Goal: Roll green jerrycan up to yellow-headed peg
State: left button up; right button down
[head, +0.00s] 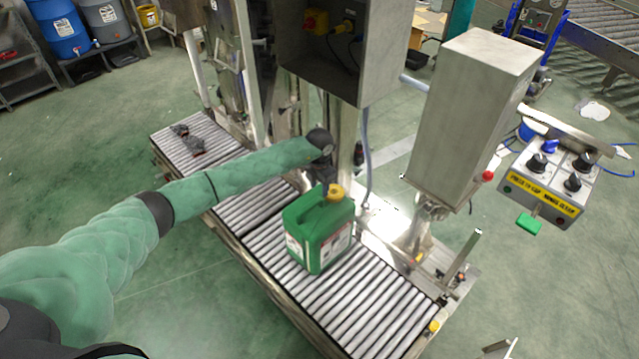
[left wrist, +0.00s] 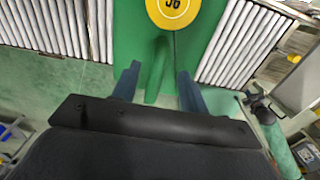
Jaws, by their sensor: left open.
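The green jerrycan (head: 318,232) stands upright on the roller conveyor (head: 375,290), with a yellow cap on top and white labels on its sides. In the left wrist view the jerrycan (left wrist: 142,48) fills the upper middle, its yellow cap cut by the top edge. My left gripper (left wrist: 157,88) is open, its two fingers pointing toward the can's green body; I cannot tell whether they touch it. In the head view the left gripper (head: 327,170) is just behind the can, partly hidden. A yellow-headed peg (head: 435,326) is at the conveyor's near right end. My right gripper is not in view.
A grey metal box on a post (head: 470,120) and a control panel (head: 550,180) stand right of the conveyor. A machine frame (head: 345,50) rises behind the can. Dark scraps (head: 190,140) lie on the far rollers. The rollers between can and peg are clear.

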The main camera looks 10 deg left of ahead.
aim_at(319, 197)
pick_arm(q)
jog(key=shift+f+p, duration=1.2)
jog(key=shift+f, duration=2.2)
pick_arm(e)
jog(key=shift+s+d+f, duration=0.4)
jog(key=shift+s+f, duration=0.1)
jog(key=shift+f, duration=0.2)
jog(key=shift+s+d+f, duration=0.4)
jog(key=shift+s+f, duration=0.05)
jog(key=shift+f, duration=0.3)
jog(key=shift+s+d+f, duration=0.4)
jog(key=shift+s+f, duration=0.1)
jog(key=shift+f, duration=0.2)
pick_arm(q)
grip_shut()
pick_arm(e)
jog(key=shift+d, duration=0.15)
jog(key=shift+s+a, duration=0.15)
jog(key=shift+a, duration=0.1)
